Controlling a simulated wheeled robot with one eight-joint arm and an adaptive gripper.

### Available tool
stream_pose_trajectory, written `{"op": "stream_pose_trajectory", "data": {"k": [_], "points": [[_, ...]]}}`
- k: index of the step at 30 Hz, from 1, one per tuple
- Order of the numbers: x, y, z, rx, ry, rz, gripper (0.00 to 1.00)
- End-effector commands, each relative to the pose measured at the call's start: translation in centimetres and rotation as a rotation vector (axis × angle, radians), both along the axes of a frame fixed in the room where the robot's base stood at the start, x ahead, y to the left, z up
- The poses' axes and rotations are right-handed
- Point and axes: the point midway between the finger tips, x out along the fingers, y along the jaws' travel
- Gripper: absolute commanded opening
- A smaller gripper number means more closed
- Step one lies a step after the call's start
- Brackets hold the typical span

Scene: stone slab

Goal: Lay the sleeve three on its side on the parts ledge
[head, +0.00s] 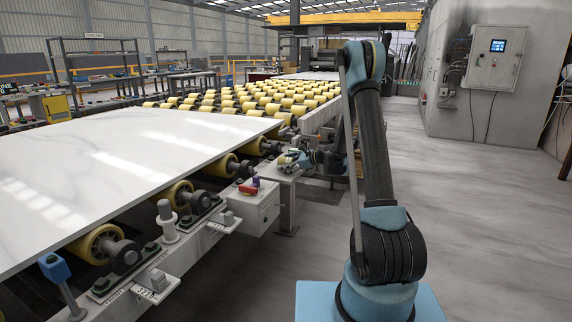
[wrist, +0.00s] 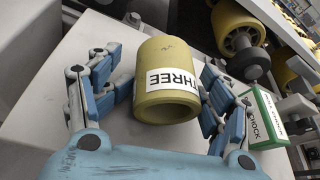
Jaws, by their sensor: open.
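The sleeve three (wrist: 165,62) is a short, hollow yellow cylinder with a white label reading THREE. In the wrist view it lies on its side on the pale parts ledge (wrist: 45,115), its open end facing my gripper. My gripper (wrist: 160,66) is open, with one blue-grey finger on each side of the sleeve and gaps visible beside it. In the head view, my gripper (head: 291,159) is low over the ledge (head: 286,176) beside the roller bed. The sleeve cannot be made out clearly there.
A green-and-white box marked CHOCK (wrist: 263,121) is right of my gripper. A yellow roller (wrist: 238,28) stands beyond the ledge. A large white slab (head: 120,165) lies on the rollers. The floor at right is clear.

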Motion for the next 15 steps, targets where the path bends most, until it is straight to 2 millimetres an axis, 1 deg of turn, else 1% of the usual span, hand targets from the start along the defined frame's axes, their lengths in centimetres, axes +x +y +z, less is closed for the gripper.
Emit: {"op": "stream_pose_trajectory", "data": {"k": [1,11,15], "points": [[0.17,-0.43,-0.52,-0.016,-0.003,-0.003,0.77],[0.35,-0.38,-0.75,-0.016,-0.001,-0.004,0.77],[0.06,-1.13,-0.45,-0.015,-0.001,-0.005,0.77]]}}
